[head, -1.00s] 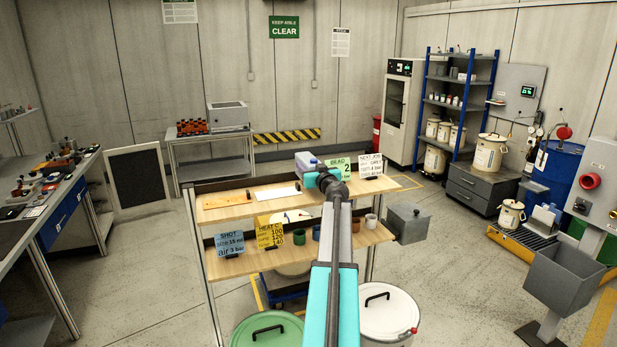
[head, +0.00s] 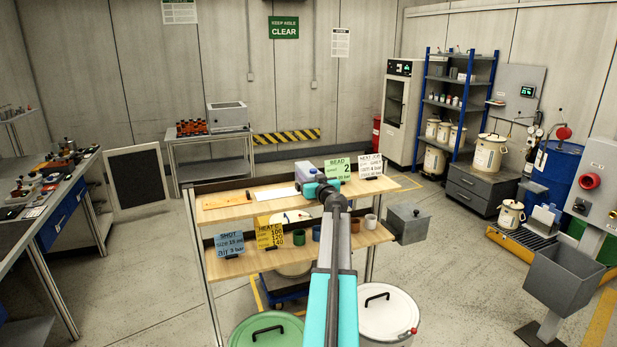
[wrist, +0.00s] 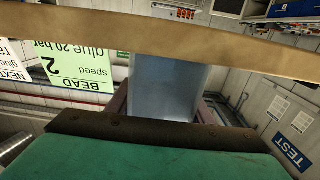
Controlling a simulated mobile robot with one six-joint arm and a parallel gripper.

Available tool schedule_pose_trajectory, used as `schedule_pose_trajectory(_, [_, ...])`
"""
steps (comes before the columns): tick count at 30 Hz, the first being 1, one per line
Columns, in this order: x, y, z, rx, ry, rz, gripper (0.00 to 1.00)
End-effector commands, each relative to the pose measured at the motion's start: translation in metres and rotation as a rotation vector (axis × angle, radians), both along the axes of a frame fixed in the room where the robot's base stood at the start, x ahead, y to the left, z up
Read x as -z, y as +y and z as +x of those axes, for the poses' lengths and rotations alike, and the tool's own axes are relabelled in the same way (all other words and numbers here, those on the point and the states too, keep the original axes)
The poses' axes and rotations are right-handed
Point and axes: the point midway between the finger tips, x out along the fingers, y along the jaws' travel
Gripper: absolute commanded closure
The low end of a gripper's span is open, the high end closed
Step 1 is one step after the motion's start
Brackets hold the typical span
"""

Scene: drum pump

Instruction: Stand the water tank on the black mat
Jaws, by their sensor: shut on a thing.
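The water tank (head: 304,170) is a pale grey-lavender box at the upper shelf's far side, partly hidden behind my gripper (head: 316,186). In the wrist view the tank (wrist: 165,88) looks bluish and translucent, between mauve parts on both sides, with its ends hidden. My gripper is shut on it. The fingertips are mostly hidden in the head view. I cannot tell whether the tank touches the shelf. I cannot make out the black mat.
The wooden upper shelf (head: 262,199) carries a white sheet, an orange strip and the green BEAD card (head: 340,168). Cups and cards stand on the lower shelf (head: 285,252). A cluttered workbench (head: 60,205) is at the left; open floor lies between.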

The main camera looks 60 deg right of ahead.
Motion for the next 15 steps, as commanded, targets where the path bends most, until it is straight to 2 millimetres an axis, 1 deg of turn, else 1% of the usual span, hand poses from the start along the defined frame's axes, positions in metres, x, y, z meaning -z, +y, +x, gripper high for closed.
schedule_pose_trajectory(3, [-0.0003,0.0,0.0,0.0,-0.001,0.0,0.94])
schedule_pose_trajectory(4, [0.0016,0.0001,0.0001,0.0,0.0,0.0,0.52])
schedule_pose_trajectory(7, [0.0014,0.0001,0.0001,0.0,0.0,0.0,0.35])
schedule_pose_trajectory(15, [0.0012,0.0001,0.0001,0.0,0.0,0.0,0.34])
